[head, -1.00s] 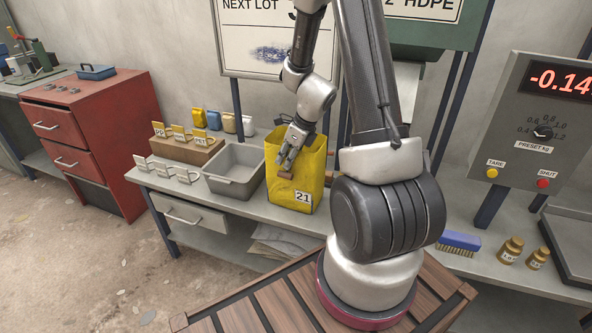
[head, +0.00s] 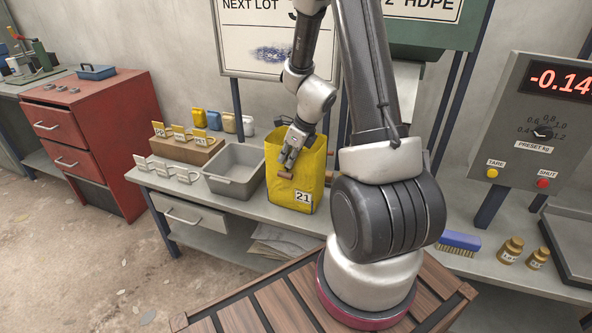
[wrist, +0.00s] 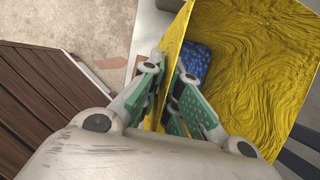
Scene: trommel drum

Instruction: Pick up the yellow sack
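The yellow sack (head: 318,165) stands upright on the grey bench, open at the top, with a "21" label low on its front. My gripper (head: 288,158) is at its upper front left side. In the wrist view, the fingers (wrist: 167,85) are drawn close together, one on each side of the sack's wall (wrist: 262,60), and look shut on it. A small brown piece (head: 284,173) shows on the sack's front just below the fingers. A blue patch (wrist: 196,62) shows beside the wall, partly hidden by a finger. The sack's base still rests on the bench.
A grey bin (head: 235,187) stands close left of the sack. Labelled scoops on a wooden block (head: 187,150) are farther left. Behind the sack are a sign board (head: 262,45) and its posts. A blue brush (head: 459,241) lies on the right.

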